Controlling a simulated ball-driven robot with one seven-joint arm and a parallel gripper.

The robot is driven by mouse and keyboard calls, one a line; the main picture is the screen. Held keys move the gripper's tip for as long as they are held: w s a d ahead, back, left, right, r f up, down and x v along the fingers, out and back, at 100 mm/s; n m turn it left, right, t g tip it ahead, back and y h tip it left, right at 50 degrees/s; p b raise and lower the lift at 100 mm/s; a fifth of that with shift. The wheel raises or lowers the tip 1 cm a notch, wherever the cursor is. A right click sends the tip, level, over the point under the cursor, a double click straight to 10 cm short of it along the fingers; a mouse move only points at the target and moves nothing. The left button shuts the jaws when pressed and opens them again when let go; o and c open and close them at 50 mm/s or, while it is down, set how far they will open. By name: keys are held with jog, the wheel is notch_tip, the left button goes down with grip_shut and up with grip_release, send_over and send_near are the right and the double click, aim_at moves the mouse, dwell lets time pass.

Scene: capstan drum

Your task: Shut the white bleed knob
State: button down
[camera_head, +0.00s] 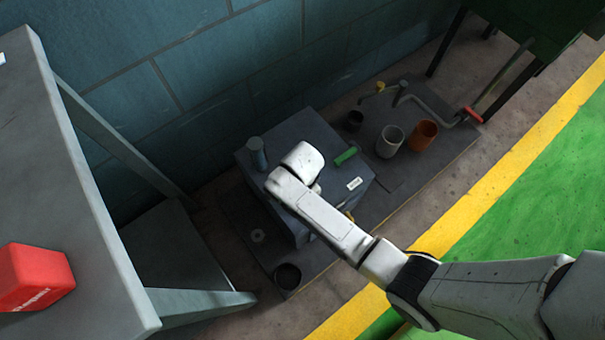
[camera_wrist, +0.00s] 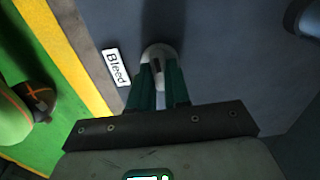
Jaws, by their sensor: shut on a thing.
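The white bleed knob (camera_wrist: 158,52) shows in the wrist view, round and pale with a dark mark on it, on the top of a dark grey box. A white label reading "Bleed" (camera_wrist: 116,67) lies just left of it. My gripper (camera_wrist: 160,76) has its green fingers shut on the knob. In the head view the box (camera_head: 320,140) stands by the wall, and my arm reaches over it and hides the knob and the fingertips. A white label (camera_head: 354,184) shows on the box there.
A green bar (camera_head: 346,156) and a blue-grey cylinder (camera_head: 257,153) are on the box top. A white cup (camera_head: 389,142), an orange cup (camera_head: 423,135) and a red-handled crank (camera_head: 472,115) stand to its right. A grey table with a red box (camera_head: 34,277) is at the left.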

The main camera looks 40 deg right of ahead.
jog(key=shift+r, duration=0.1)
jog(key=n+p, duration=0.3)
jog(key=shift+r+n, duration=0.1)
jog(key=shift+n, duration=0.3)
jog(key=n+p, duration=0.3)
jog(key=n, duration=0.1)
jog(key=n+p, duration=0.1)
jog(key=n, duration=0.4)
jog(key=shift+p, duration=0.35)
jog(key=n, duration=0.2)
jog(key=n+p, duration=0.1)
jog(key=n, duration=0.1)
jog(key=shift+f+n, duration=0.2)
jog(key=shift+n, duration=0.2)
jog(key=c, duration=1.1)
grip_release()
